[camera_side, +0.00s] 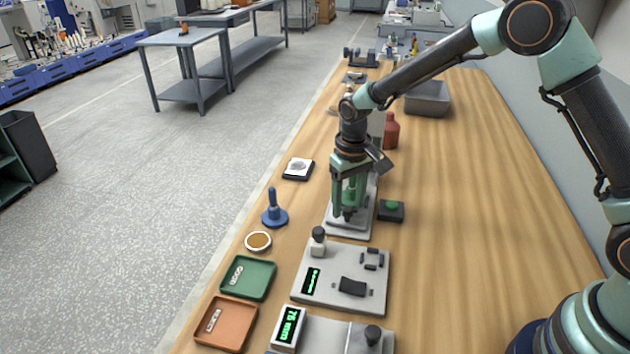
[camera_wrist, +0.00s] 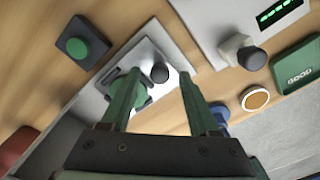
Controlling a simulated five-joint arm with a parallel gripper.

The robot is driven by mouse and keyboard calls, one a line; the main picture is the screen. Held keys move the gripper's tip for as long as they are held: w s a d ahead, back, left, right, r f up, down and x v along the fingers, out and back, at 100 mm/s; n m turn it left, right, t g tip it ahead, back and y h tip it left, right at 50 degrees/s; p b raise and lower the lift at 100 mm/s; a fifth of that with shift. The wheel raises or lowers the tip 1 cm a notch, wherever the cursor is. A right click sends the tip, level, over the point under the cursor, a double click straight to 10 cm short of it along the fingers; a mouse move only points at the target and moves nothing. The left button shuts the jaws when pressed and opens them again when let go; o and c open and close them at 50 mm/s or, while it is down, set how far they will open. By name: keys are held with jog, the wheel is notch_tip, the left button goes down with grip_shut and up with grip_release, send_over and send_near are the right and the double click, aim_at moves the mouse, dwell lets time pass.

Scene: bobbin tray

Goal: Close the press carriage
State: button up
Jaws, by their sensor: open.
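The press (camera_side: 350,232) is a pale grey base plate on the bench, below my gripper in the side view. It also shows in the wrist view (camera_wrist: 172,45), with a green and dark grey part and a dark round knob (camera_wrist: 160,73) on it. I take these to be the carriage and its handle, but its position along the base is hard to tell. My gripper (camera_side: 349,212) points down over the press. Its green fingers are apart and empty, on either side of the knob in the wrist view (camera_wrist: 161,76). Whether they touch it is unclear. The fingers hide part of the press.
A green button box (camera_side: 391,210) stands close right of the press. A grey gauge plate (camera_side: 329,292) lies in front. A blue spindle (camera_side: 274,212), a green tray (camera_side: 230,278) and an orange tray (camera_side: 208,322) line the left edge. The bench's right side is mostly clear.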

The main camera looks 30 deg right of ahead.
jog(key=shift+f, duration=0.35)
grip_shut()
dwell(1.2)
